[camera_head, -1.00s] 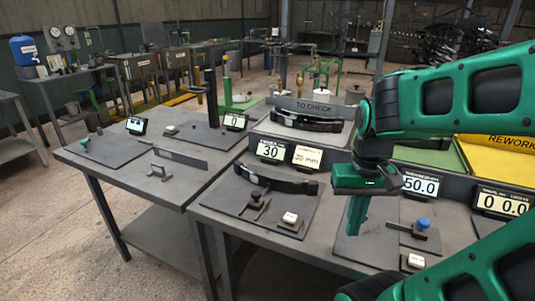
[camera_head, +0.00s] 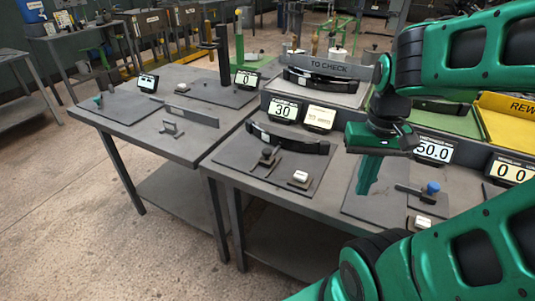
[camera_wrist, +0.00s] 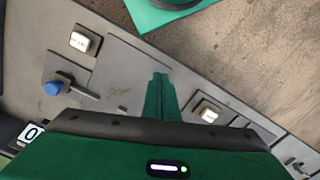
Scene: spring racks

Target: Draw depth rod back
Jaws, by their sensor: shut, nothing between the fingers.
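A small fixture with a blue knob (camera_head: 432,187) and a thin dark bar (camera_head: 410,191) stands on a grey plate (camera_head: 356,205) on the bench; I cannot tell for sure whether this bar is the depth rod. The knob (camera_wrist: 53,88) and bar (camera_wrist: 82,91) also show in the wrist view. My gripper (camera_head: 367,188) points down above the left part of that plate, left of the bar and apart from it. Its green fingers are together and empty, and they show in the wrist view (camera_wrist: 160,80). Another small slide fixture (camera_head: 268,157) sits farther left, beneath a curved black strip (camera_head: 287,139).
White buttons (camera_head: 300,177) (camera_head: 423,222) sit near the bench's front edge. Displays reading 30 (camera_head: 284,109) and 50.0 (camera_head: 433,150) stand behind. A TO CHECK tray (camera_head: 328,67) is at the back. A second table (camera_head: 150,130) on the left carries more fixtures. Floor is clear in front.

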